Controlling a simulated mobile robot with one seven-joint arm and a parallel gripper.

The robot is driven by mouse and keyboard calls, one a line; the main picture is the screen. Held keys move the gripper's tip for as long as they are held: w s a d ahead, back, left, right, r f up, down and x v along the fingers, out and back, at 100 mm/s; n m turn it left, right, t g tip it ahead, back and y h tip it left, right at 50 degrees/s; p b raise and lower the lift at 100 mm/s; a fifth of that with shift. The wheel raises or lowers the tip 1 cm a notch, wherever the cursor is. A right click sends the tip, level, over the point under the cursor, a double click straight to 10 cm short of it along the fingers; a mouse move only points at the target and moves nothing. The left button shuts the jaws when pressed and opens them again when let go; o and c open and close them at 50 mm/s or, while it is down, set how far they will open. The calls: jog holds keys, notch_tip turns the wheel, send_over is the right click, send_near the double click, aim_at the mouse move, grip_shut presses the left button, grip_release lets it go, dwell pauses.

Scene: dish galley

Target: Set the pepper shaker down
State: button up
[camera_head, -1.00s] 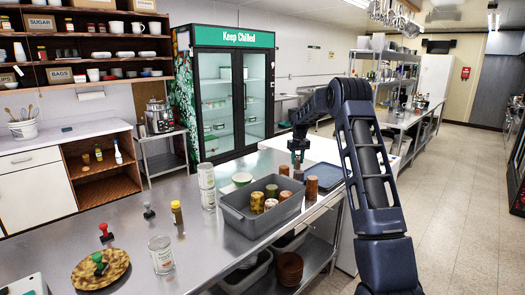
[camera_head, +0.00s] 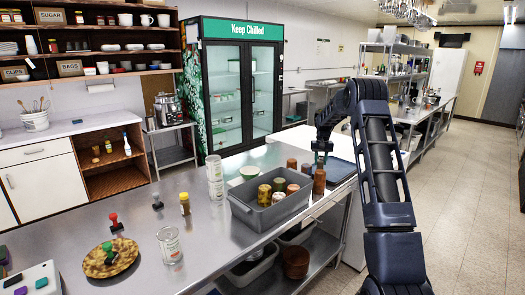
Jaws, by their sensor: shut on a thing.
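My gripper (camera_head: 322,158) is at the far side of the grey crate, near its right end, with the fingers pointing down. It is shut on the pepper shaker, which is small and hard to make out here. A brown cylindrical container (camera_head: 319,183) shows directly below the fingers in the picture. I cannot tell whether part of this brown shape is the held shaker, or whether the shaker's base touches the surface. Two similar brown containers (camera_head: 306,168) (camera_head: 292,163) stand to its left, behind the crate.
The grey crate (camera_head: 252,218) on the steel counter (camera_head: 205,245) holds several jars. A dark blue tray (camera_head: 343,171) lies just right of my gripper. Stacked cans (camera_head: 215,180) and a white-green bowl (camera_head: 250,172) stand left of it.

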notch_tip(320, 180, up, 17)
jog(key=n, duration=0.2)
send_over(212, 208)
notch_tip(212, 208, down, 5)
notch_tip(212, 208, down, 20)
jog(key=shift+f, duration=0.2)
jog(key=o, duration=1)
jog(key=shift+f, duration=0.1)
jog(key=shift+o, duration=0.2)
